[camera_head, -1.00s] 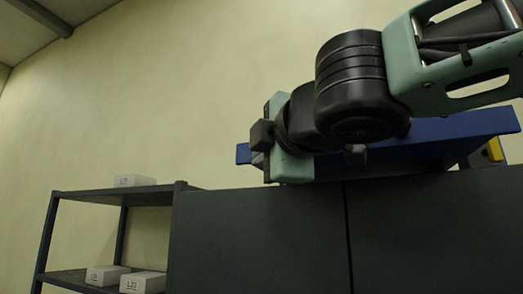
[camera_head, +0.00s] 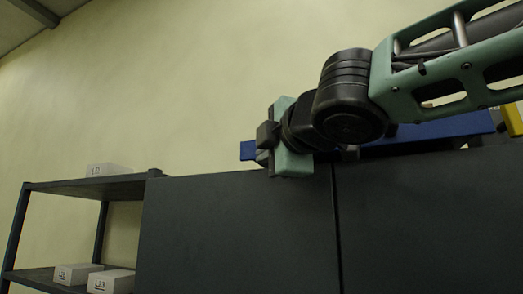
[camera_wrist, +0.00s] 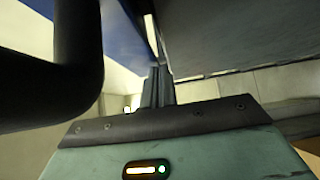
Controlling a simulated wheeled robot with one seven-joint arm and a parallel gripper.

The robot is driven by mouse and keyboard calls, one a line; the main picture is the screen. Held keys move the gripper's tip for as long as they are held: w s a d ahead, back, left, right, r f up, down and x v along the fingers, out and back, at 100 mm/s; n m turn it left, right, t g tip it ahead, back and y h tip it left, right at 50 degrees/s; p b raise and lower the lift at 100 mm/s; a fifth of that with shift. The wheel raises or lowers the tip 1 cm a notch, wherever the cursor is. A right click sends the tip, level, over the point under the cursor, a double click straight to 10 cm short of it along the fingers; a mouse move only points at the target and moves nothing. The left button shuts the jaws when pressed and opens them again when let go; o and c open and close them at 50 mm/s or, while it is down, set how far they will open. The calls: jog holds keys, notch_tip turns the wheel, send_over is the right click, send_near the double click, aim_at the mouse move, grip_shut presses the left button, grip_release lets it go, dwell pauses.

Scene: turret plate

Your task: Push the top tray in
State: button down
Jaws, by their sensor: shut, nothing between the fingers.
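The blue tray (camera_head: 432,128) shows as a flat blue slab just above the top edge of the dark cabinet. My arm and wrist hide its middle. A blue surface (camera_wrist: 100,22) fills the upper left of the wrist view; it looks like the tray's. My gripper (camera_wrist: 160,72) is shut and empty, its fingers pointing between this blue surface and a dark panel (camera_wrist: 235,40). In the head view the teal gripper body is in front of the tray's left part, and the fingertips are hidden. I cannot tell whether they touch the tray.
The dark cabinet (camera_head: 235,235) fills the lower middle and right, with a vertical seam. A shelf rack (camera_head: 128,187) with white boxes stands at left. A yellow part (camera_head: 514,118) shows at far right. A dark curved bar (camera_wrist: 75,75) is close to the wrist camera; its owner is unclear.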

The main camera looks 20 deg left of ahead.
jog(key=shift+w+d, duration=0.1)
jog(key=shift+w, duration=1.5)
jog(key=shift+s, duration=0.15)
